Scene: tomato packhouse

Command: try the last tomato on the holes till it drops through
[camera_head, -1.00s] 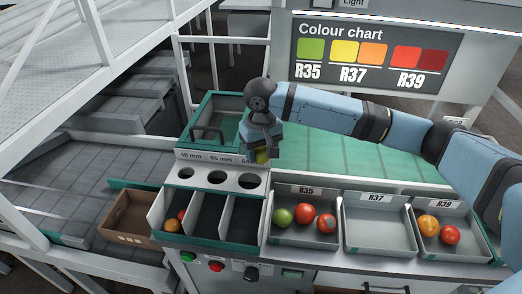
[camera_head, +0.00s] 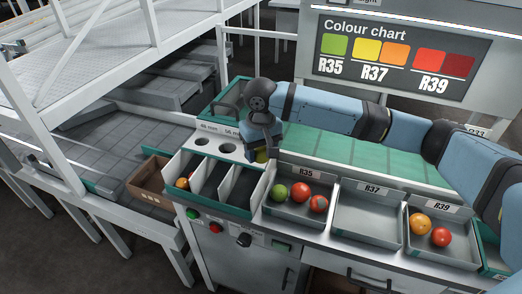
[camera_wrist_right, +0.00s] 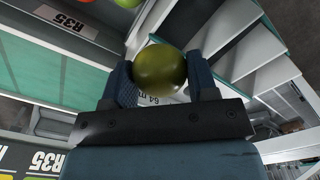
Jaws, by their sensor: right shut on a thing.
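My right gripper (camera_head: 261,150) is shut on a yellow-green tomato (camera_head: 261,157). In the right wrist view the tomato (camera_wrist_right: 160,71) sits between the two fingers (camera_wrist_right: 161,90) and looks dark olive green. The pale sizing plate (camera_head: 214,145) shows two round holes, the left hole (camera_head: 201,141) and the middle hole (camera_head: 227,149). The gripper and tomato are at the plate's right end and hide the third hole. I cannot tell whether the tomato touches the plate. A "64 m" label shows just beyond the tomato in the wrist view. My left gripper is not in view.
Below the plate, the left compartment (camera_head: 168,168) holds orange-red tomatoes; the other two look empty. The R35 tray (camera_head: 283,214) holds three tomatoes, the R37 tray (camera_head: 366,222) is empty, and the R39 tray (camera_head: 443,258) holds two. A brown box (camera_head: 146,181) stands left.

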